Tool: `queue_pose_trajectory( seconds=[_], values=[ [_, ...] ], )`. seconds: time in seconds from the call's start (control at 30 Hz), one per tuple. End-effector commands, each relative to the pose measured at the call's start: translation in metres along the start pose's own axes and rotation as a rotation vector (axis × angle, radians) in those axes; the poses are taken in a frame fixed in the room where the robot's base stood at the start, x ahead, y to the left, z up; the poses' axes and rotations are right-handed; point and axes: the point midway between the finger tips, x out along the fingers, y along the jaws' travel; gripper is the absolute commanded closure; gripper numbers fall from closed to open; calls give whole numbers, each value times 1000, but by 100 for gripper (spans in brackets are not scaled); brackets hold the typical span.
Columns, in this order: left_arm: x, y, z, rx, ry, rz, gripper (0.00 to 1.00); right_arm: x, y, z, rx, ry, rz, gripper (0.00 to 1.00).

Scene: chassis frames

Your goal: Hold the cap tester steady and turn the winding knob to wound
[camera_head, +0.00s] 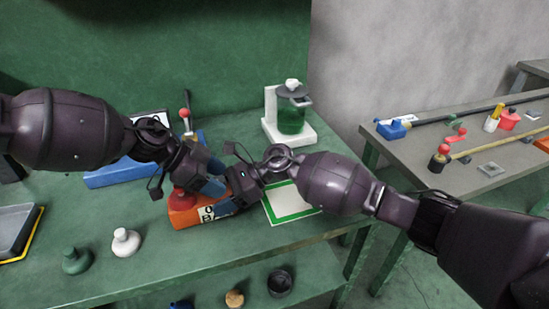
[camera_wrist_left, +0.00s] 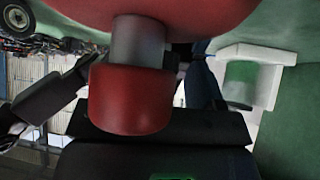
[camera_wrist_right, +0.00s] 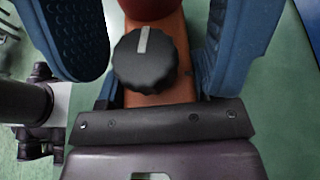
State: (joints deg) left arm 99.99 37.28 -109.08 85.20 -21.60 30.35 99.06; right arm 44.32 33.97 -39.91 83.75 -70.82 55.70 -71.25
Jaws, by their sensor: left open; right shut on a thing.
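The cap tester (camera_head: 186,217) is an orange box with a white lettered label and a red dome (camera_head: 182,200), lying on the green bench. In the right wrist view its black winding knob (camera_wrist_right: 145,62) shows a pale mark pointing up, slightly right; the head view hides this knob. My right gripper (camera_head: 222,207) is shut on the tester, its blue fingers either side of the orange body. My left gripper (camera_head: 212,182) is open just above the tester, beside the red dome. A red part (camera_wrist_left: 130,98) on a grey stem fills the left wrist view; contact is unclear.
A white-based dispenser (camera_head: 291,133) with green contents stands behind. A green-bordered white mat (camera_head: 288,203) lies right of the tester. White (camera_head: 125,242) and green (camera_head: 76,260) knobbed pieces and a grey tray (camera_head: 16,230) are left. A blue-based lever device (camera_head: 110,175) stands behind my left arm.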

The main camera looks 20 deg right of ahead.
Motion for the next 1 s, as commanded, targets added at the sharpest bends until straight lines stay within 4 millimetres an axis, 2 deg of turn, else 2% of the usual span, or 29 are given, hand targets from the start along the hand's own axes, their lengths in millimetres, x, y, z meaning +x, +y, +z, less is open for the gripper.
queue_pose_trajectory(
  seconds=[0.77,0.9,1.0],
  values=[
    [-123,1,0,-11,1,-12,39,-1,-1,0,1,0,-4,75],
    [-122,17,6,11,-51,88,39,-1,-1,0,1,0,-4,75],
    [-124,24,2,62,-91,147,39,-1,-1,0,1,0,-4,75]
  ],
)
